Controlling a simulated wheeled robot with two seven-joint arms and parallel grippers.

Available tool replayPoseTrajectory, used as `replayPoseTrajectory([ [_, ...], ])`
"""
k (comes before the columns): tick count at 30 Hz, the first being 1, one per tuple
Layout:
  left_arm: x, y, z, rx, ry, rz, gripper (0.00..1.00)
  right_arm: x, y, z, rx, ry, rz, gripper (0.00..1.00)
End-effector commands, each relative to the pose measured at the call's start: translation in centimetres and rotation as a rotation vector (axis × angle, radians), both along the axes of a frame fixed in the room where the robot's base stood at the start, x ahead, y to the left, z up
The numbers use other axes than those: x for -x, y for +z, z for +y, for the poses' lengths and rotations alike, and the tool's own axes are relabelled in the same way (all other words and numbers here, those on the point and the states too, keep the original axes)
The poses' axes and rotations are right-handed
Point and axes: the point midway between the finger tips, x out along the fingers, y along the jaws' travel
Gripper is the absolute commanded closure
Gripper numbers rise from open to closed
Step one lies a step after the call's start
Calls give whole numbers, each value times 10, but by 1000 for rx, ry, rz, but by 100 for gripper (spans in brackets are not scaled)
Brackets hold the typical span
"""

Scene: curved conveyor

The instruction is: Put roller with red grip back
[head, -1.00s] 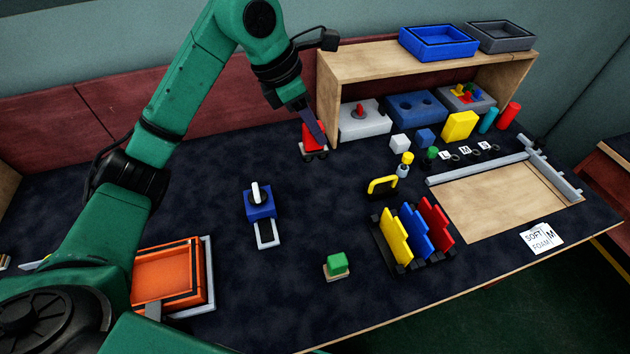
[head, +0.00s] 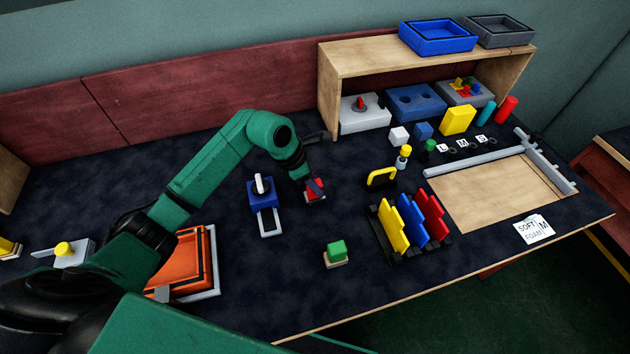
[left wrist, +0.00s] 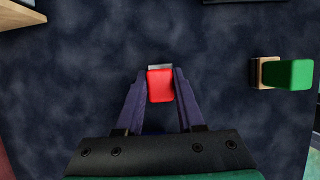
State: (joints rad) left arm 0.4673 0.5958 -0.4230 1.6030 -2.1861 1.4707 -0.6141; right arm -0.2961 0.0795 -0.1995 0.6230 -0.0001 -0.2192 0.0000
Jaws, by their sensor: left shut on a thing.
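The roller with the red grip (head: 316,185) is in my left gripper (head: 313,189), near the middle of the table in the head view. In the left wrist view its red grip (left wrist: 160,86) sits between the two fingers of the left gripper (left wrist: 160,80), with a pale edge just beyond it. The fingers hide part of it, and I cannot tell whether it touches the table. My right gripper is not in view.
A blue block with a white handle and pale frame (head: 268,222) stands to the left. A green-topped block (head: 336,250) is nearer the front. A rack with yellow, blue and red plates (head: 440,245) is at right. A wooden shelf (head: 328,95) stands behind.

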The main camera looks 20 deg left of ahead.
Motion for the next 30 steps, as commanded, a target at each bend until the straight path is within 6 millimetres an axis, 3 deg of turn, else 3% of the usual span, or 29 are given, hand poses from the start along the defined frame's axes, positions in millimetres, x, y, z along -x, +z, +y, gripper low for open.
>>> replayPoseTrajectory([
  [5, 0, -3, 0, 0, 0, 0, 100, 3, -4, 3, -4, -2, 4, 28],
  [6, 0, -2, 0, 0, 0, 0, 51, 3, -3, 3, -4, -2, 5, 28],
  [8, 0, -1, 0, 0, 0, 0, 33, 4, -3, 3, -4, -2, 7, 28],
  [20, 0, 7, 3, -1, 0, -2, 33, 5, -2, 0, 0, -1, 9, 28],
  [30, 19, 85, 32, -3, 1, -5, 33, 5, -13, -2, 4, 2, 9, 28],
])
